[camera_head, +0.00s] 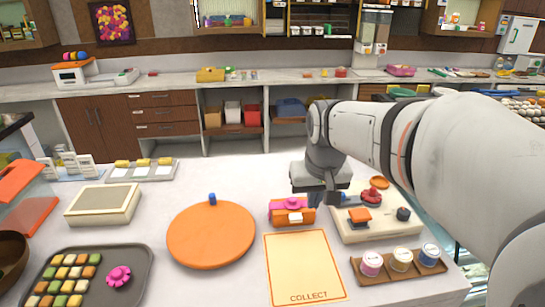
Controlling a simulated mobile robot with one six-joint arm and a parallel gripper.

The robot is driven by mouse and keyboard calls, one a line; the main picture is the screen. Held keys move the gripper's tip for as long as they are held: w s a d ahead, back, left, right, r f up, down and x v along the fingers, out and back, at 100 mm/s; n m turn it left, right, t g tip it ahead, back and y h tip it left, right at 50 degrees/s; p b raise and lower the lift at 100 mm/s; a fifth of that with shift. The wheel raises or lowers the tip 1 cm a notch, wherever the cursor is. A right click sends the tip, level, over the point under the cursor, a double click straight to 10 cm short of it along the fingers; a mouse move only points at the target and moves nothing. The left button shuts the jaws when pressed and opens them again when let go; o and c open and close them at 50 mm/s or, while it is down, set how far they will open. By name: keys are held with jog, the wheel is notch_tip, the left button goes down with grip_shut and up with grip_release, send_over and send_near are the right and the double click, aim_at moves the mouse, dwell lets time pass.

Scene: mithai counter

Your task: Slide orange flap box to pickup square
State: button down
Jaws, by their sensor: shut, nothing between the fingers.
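A small orange box (278,212) with a pink flower-shaped piece on top and a white tag on its front sits on the counter, just behind the orange-bordered collect square (302,268). The square is a pale mat marked COLLECT and is empty. My gripper (325,200) points down at the right rear of the orange box, close to it. It is shut with nothing held. I cannot tell whether its fingers touch the box. My arm reaches in from the right.
A round orange board (211,234) stands left of the box. A cream board (385,230) with red and orange pieces is at right, and a wooden rack (388,273) of small jars in front of it. A dark sweets tray (137,262) is at front left.

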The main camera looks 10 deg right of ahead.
jog(key=b, duration=0.2)
send_over(293, 206)
jog(key=s, duration=0.3)
notch_tip(293, 206, down, 4)
jog(key=r, duration=0.1)
jog(key=w+f+g+b, duration=0.1)
jog(key=w+f, duration=0.4)
jog(key=w, duration=0.2)
jog(key=w+f+b, duration=0.1)
jog(key=w+f, duration=0.3)
jog(key=w, duration=0.3)
jog(key=f+b, duration=0.2)
jog(key=s+f+b, duration=0.1)
jog(key=f+b, duration=0.1)
jog(key=s+f+b, duration=0.1)
jog(key=f+b, duration=0.1)
jog(key=shift+d+f, duration=0.2)
jog(key=shift+f, duration=0.15)
jog(key=shift+f+b, duration=0.7)
jog(key=shift+f, duration=0.55)
